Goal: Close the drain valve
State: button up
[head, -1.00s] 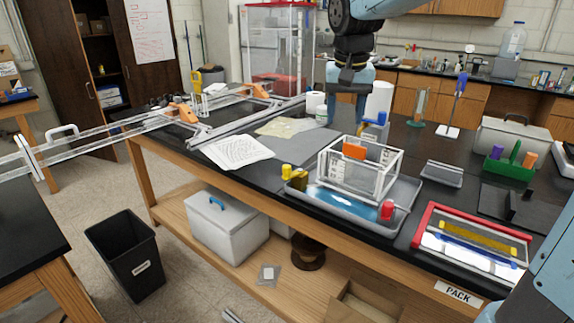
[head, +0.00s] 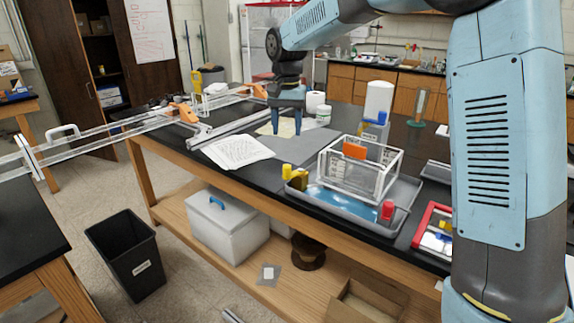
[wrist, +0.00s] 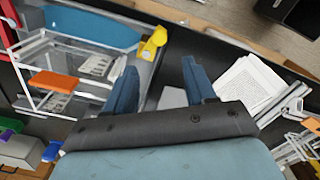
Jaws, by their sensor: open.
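A grey tray (head: 408,192) with a blue pool (head: 345,201) sits near the bench's front edge. A yellow valve-like fitting (head: 296,177) is at its left end and a red fitting (head: 387,211) at its front right. No label shows which is the drain valve. In the wrist view the yellow fitting (wrist: 153,44) lies just beyond the left finger, apart from it. My gripper (head: 286,124) hangs above the bench behind and left of the tray, fingers pointing down. In the wrist view my gripper (wrist: 160,75) is open, with nothing held between its fingers.
Aluminium rails (head: 240,125) cross the left bench. My arm hides the right side.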

aim_at(287, 166)
notch_tip(287, 166, down, 12)
jog(key=shift+f, duration=0.15)
dwell(0.3)
grip_shut()
dwell(0.5)
